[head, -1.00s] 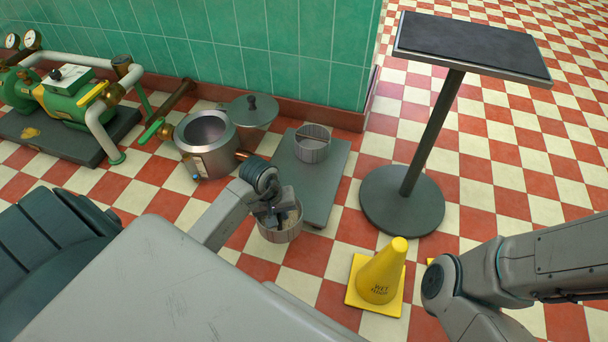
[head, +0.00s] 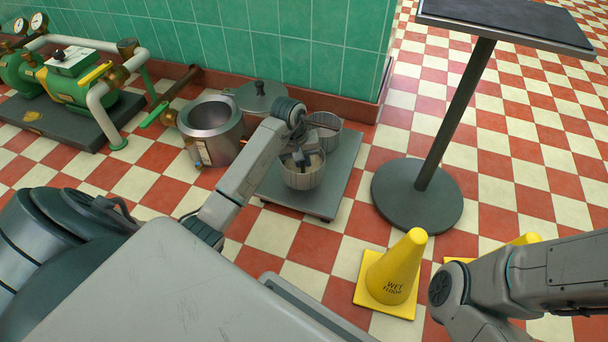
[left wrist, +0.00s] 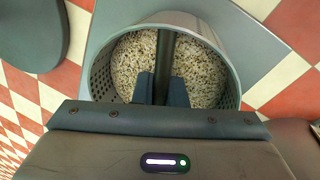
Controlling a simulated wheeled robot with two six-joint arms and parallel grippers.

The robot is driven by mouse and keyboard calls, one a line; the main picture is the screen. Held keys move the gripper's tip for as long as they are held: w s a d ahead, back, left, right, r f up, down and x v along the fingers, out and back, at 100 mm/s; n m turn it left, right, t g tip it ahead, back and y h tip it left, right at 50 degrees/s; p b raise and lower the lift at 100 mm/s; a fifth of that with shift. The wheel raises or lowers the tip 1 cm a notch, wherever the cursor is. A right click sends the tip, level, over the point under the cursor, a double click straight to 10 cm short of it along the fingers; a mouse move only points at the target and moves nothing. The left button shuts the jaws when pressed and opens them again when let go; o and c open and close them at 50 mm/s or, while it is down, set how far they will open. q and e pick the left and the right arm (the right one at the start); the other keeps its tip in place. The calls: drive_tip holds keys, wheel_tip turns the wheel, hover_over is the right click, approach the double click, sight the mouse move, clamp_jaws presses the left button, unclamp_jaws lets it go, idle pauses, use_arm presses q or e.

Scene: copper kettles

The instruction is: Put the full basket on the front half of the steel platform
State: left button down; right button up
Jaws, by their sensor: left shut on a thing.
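The full basket (head: 303,177) is a grey perforated round basket, filled with pale grain in the left wrist view (left wrist: 135,62). My left gripper (head: 299,158) is shut on the dark bar across its top; the fingers (left wrist: 162,88) show on the bar in the left wrist view. The basket appears upright over the near half of the steel platform (head: 338,185). I cannot tell whether it touches the platform. A second basket (head: 333,138) stands on the far half, partly hidden by my left wrist. My right gripper is out of view.
A stand with a round base (head: 420,200) is to the right. A yellow wet-floor cone (head: 393,270) stands in front. Green pump machinery (head: 75,85) is far left.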

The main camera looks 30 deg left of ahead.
use_arm(q)
wheel_tip(320, 180, down, 4)
drive_tip(key=b, duration=0.3)
drive_tip(key=shift+r, duration=0.35)
drive_tip(key=c, duration=1.5)
unclamp_jaws()
drive_tip(key=r+p, duration=0.2)
drive_tip(key=r, duration=0.2)
drive_tip(key=s+a+r+p, duration=0.1)
drive_tip(key=r+p, duration=0.2)
drive_tip(key=r, duration=0.1)
drive_tip(key=r+p, duration=0.3)
drive_tip(key=shift+s+a+r, duration=0.2)
drive_tip(key=shift+a+r, duration=0.2)
